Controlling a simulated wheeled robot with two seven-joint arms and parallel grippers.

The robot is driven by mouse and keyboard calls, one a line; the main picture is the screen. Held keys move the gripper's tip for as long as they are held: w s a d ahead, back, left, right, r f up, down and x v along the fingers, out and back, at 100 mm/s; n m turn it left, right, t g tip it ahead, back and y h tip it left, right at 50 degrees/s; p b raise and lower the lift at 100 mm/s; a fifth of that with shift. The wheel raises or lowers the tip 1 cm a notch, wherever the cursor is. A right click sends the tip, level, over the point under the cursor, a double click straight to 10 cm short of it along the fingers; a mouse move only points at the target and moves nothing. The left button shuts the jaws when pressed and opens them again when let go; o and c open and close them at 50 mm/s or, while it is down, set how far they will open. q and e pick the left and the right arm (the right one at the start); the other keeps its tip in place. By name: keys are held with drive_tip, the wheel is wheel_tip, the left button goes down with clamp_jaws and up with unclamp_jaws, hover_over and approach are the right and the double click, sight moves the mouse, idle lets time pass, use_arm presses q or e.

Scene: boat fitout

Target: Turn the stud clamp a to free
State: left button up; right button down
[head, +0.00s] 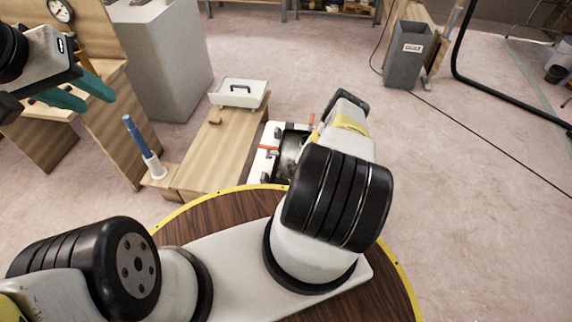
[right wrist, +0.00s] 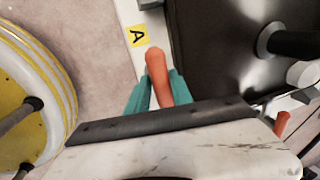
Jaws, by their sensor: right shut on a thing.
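Stud clamp a has an orange handle (right wrist: 157,68) beside a yellow label marked A (right wrist: 137,36) on a white strip. My right gripper (right wrist: 156,88) is shut on this handle, one teal finger on each side, with the rounded end showing past the fingers. In the head view my right arm hides this gripper. A second orange handle (right wrist: 281,124) shows at the right wrist view's right edge. In the head view orange handles (head: 268,148) stand on the white fixture (head: 262,165). My left gripper (head: 80,92) is open and empty at the upper left.
A wooden bench (head: 215,150) with a white tray (head: 240,92) stands left of the fixture. A blue-handled tool (head: 135,135) stands in a white holder near it. A grey bin (head: 408,60) stands at the back right. The floor on the right is largely clear.

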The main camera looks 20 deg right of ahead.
drive_tip(key=shift+w, duration=0.1)
idle(0.4)
drive_tip(key=c, duration=1.1)
unclamp_jaws()
drive_tip(key=shift+c, duration=0.2)
drive_tip(key=shift+r, duration=0.1)
wheel_tip(320, 180, up, 8)
drive_tip(key=s, duration=0.1)
drive_tip(key=shift+s+a+f, duration=0.2)
drive_tip(key=shift+a+f, duration=0.05)
drive_tip(key=shift+a, duration=0.15)
